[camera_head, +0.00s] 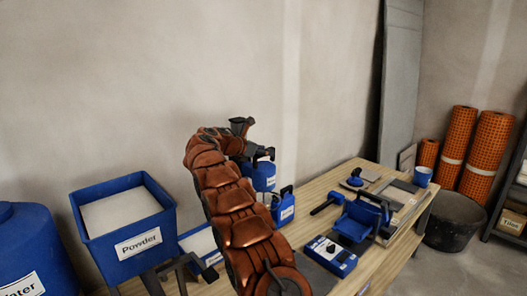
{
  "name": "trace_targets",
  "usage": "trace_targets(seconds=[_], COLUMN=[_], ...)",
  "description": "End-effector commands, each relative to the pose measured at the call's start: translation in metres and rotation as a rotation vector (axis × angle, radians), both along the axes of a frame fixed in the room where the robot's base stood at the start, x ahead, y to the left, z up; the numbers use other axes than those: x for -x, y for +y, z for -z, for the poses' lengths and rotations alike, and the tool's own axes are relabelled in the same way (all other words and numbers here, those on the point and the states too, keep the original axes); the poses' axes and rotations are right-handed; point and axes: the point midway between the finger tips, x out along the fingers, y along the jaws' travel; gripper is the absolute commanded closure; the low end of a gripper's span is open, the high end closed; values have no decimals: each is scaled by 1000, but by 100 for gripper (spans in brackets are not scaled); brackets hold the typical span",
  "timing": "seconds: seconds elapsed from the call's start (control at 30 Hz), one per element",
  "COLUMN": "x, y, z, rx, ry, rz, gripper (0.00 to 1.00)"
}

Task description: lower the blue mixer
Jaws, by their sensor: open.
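My arm rises through the middle of the view and bends over at its top. My gripper (259,153) shows as small dark parts at the arm's end, open, above or in front of a blue labelled container (264,178). Whether it touches the container cannot be told. I cannot tell for sure which blue thing is the mixer. A blue device with a dark knob and a white label (331,256) lies on the wooden table, and a blue piece with an upright frame (361,217) stands behind it.
A blue powder box (128,253) and a blue water barrel (22,243) stand at the left. A smaller blue jug (284,211) is beside my arm. The wooden table (377,262) holds tools and a cup (422,176). A black bucket (455,222) and orange rolls (487,150) are at the right.

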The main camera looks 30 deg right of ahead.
Motion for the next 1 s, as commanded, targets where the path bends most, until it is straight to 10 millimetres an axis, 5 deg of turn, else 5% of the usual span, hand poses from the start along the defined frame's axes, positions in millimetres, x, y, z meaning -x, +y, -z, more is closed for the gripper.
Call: trace_targets(seconds=[0.17, 0.63, 1.0], x=[0, 0, 0], y=[0, 0, 0], z=[0, 0, 0], rx=[0, 0, 0], ry=[0, -1, -1], rz=[0, 0, 0], gripper=[52, 100, 100])
